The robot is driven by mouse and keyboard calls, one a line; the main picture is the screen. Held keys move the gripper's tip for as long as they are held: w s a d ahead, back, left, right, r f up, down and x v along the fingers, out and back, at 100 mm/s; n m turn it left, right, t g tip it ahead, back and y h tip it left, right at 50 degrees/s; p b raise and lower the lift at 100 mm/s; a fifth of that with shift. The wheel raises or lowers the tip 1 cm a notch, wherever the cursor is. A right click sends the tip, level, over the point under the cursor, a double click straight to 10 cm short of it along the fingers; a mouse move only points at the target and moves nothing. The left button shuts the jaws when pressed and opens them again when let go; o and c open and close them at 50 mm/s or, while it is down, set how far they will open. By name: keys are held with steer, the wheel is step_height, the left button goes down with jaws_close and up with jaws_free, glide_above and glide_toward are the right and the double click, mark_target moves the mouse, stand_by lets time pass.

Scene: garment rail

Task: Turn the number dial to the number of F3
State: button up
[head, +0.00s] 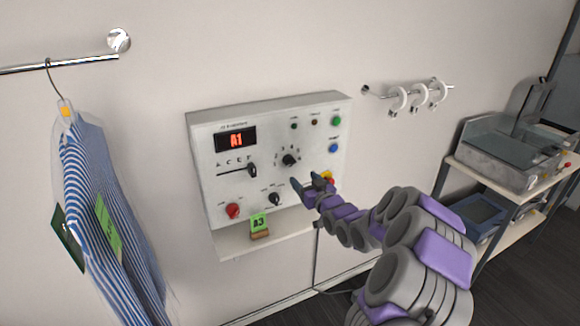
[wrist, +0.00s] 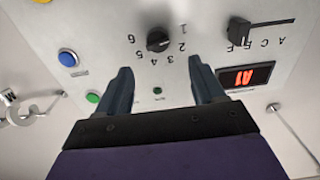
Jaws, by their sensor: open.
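The number dial (head: 290,160) is a black round knob on the grey wall panel (head: 215,185), with numbers around it. In the wrist view the dial (wrist: 158,40) appears upside down with the numbers 1 to 6; its exact pointer setting is hard to tell. The red display (head: 236,140) reads A1 and also shows in the wrist view (wrist: 240,78). A letter slider (head: 252,169) sits toward the F end of its slot. My gripper (head: 317,183) is open and empty in front of the panel. In the wrist view its fingers (wrist: 160,72) are apart, with the dial beyond their tips.
The panel also has a red knob (head: 233,211), a lower black knob (head: 274,199), a green button (head: 336,121) and a blue button (head: 334,148). A green A3 tag (head: 259,222) stands on the ledge below. A striped garment (head: 105,215) hangs at left; a shelf rack (head: 510,175) stands right.

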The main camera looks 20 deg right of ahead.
mark_target(292, 165)
steer(key=w, duration=0.8)
steer(key=shift+w+a, duration=0.25)
steer(key=shift+a, duration=0.1)
steer(key=shift+w, duration=0.7)
steer(key=shift+w+d+f, duration=0.1)
steer(key=shift+w+d, duration=0.2)
steer(key=shift+d, duration=0.55)
steer(key=shift+a, duration=0.4)
steer(key=shift+c, duration=0.5)
steer(key=shift+a, duration=0.3)
steer(key=shift+c, duration=1.4)
steer(key=shift+d, duration=0.35)
steer(key=c, duration=0.4)
steer(key=shift+c, duration=1.1)
steer(key=shift+a, duration=0.1)
